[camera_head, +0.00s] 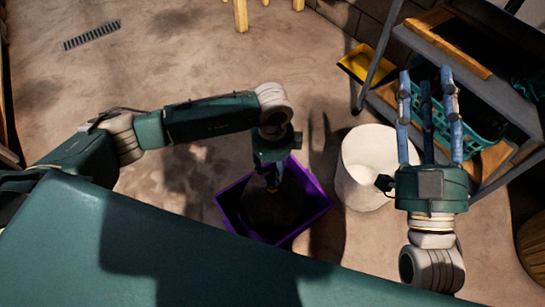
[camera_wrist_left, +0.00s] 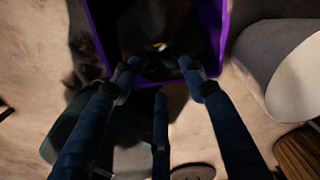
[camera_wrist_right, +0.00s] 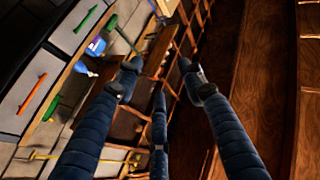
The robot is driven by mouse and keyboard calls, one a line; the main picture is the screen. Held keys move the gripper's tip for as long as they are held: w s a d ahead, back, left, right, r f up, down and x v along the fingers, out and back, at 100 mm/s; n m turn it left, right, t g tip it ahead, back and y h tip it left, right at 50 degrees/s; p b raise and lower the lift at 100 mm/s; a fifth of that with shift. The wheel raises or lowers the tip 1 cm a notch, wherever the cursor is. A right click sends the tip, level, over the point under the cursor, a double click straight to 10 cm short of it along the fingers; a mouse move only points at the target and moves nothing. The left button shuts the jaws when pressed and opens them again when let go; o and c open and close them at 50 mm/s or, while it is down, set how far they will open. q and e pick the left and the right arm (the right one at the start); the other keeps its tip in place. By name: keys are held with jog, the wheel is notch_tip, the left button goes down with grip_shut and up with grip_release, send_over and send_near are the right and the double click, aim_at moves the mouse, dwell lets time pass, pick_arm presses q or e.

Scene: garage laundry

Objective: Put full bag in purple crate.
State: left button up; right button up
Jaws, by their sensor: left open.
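The purple crate (camera_head: 318,191) stands on the floor in the middle of the head view. It also shows in the left wrist view (camera_wrist_left: 222,35). A dark mass, which looks like the full black bag (camera_wrist_left: 150,25), is inside the crate with a small pale yellow spot on it. Its outline is hard to tell in the shadow. My left gripper (camera_head: 272,183) points down over the crate, open, with its fingers (camera_wrist_left: 157,72) spread and apart from each other. My right gripper (camera_head: 430,85) is raised at the right, open and empty, with its fingers (camera_wrist_right: 161,72) apart.
A white bin (camera_head: 365,165) stands just right of the crate. A metal-framed shelf (camera_head: 480,60) with a teal basket (camera_head: 475,118) is at the right, beyond my right gripper. A yellow tray (camera_head: 358,64) lies near the shelf. The floor left of the crate is clear.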

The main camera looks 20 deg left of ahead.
pick_arm(q)
notch_tip(320, 180, up, 4)
jog(key=shift+r+p, duration=0.15)
jog(key=shift+p, duration=0.45)
pick_arm(e)
notch_tip(320, 180, down, 8)
jog(key=w+g+h, duration=0.1)
jog(key=g, duration=0.3)
jog(key=shift+w+d+h, duration=0.3)
jog(key=shift+w, duration=0.05)
jog(key=shift+f, duration=0.1)
